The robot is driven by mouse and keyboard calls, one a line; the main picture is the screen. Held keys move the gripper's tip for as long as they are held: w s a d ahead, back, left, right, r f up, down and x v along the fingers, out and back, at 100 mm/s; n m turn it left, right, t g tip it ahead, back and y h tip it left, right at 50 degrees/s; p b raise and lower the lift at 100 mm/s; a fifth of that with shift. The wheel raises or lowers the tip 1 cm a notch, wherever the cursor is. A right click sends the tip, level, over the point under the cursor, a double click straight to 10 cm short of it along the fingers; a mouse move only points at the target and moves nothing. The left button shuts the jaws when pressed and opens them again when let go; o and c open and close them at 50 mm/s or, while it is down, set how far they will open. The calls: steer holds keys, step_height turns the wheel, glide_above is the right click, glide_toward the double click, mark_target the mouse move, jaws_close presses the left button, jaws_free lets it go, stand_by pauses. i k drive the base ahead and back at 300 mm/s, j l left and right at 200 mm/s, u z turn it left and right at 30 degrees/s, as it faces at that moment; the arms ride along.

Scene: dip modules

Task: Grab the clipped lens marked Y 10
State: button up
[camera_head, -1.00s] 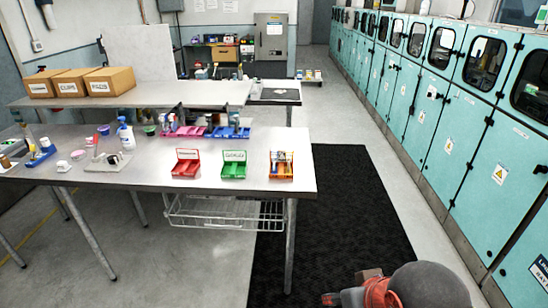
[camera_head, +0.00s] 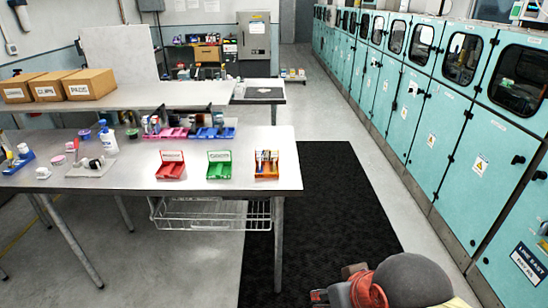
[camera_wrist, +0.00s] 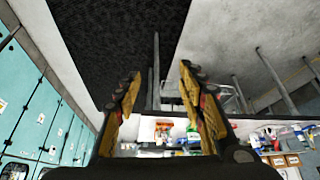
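No lens marked Y 10 can be made out; the small parts on the table are too small to read. An orange holder (camera_head: 267,164) with several small upright items stands near the table's right end, beside a green tray (camera_head: 219,165) and a red tray (camera_head: 171,165). A dark small part (camera_head: 95,163) lies on a grey plate (camera_head: 78,172) further left. My gripper (camera_wrist: 160,75) is open and empty in the wrist view, apart from the table. In the head view my arm shows at the bottom right, away from the table.
The steel table (camera_head: 130,180) has a wire basket (camera_head: 210,214) below its right end. A black mat (camera_head: 320,215) lies clear on the floor. Teal cabinets (camera_head: 432,140) line the right. Cardboard boxes (camera_head: 91,83) stand on the back shelf. Pink and blue racks hold bottles.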

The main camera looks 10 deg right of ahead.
mark_target(273, 150)
steer(key=i+l, duration=0.1)
steer(key=i, duration=0.4)
steer(key=i+l+u, duration=0.1)
steer(key=i, duration=0.4)
steer(key=i+l, duration=0.2)
steer(key=i, duration=0.25)
steer(key=i+l+u, duration=0.1)
steer(key=i, duration=0.4)
